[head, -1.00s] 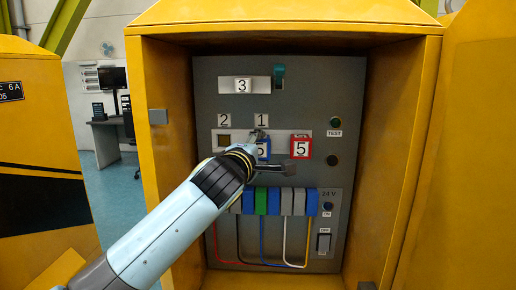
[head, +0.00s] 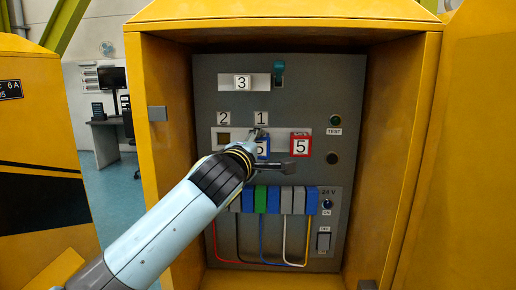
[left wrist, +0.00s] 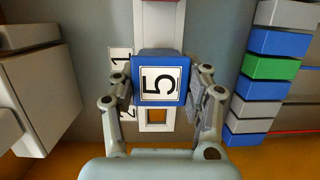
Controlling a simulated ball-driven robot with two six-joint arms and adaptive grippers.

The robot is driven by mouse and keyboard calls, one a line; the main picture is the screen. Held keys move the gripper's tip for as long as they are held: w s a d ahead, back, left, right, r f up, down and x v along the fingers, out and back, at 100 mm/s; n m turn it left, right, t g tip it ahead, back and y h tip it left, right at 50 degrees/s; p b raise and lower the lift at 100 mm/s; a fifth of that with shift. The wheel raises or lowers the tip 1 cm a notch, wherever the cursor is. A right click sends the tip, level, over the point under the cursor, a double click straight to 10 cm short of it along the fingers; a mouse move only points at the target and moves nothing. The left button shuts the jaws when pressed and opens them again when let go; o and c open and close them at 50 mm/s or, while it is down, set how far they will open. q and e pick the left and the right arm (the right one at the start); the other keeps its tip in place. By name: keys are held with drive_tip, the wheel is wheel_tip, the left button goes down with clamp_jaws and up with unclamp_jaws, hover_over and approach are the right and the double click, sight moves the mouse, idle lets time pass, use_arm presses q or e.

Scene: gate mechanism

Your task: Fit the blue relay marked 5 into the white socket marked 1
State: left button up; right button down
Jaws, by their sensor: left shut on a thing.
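The blue relay (head: 264,147) with a black 5 on white is in front of the white strip (head: 284,132), below the label 1 (head: 261,112). My left gripper (head: 268,151) is shut on it, partly hiding it. In the left wrist view the blue relay (left wrist: 160,83) sits between the two fingers (left wrist: 160,95), its face toward the camera. The white socket marked 1 is hidden behind the relay. I cannot tell whether the relay is seated in it or just in front. My right gripper is not in view.
A red relay marked 5 (head: 300,146) sits on the strip just right of the blue one. The square opening under label 2 (head: 224,138) is empty. Coloured terminal blocks (head: 273,200) are below. The yellow cabinet walls (head: 166,120) enclose the panel.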

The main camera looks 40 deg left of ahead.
use_arm(q)
drive_tip(key=shift+b+x, duration=0.35)
drive_tip(key=shift+x, duration=0.55)
idle(0.4)
drive_tip(key=shift+a+r+b, duration=0.1)
drive_tip(key=shift+a+b, duration=0.05)
drive_tip(key=shift+b, duration=0.15)
idle(0.4)
drive_tip(key=o, duration=1.3)
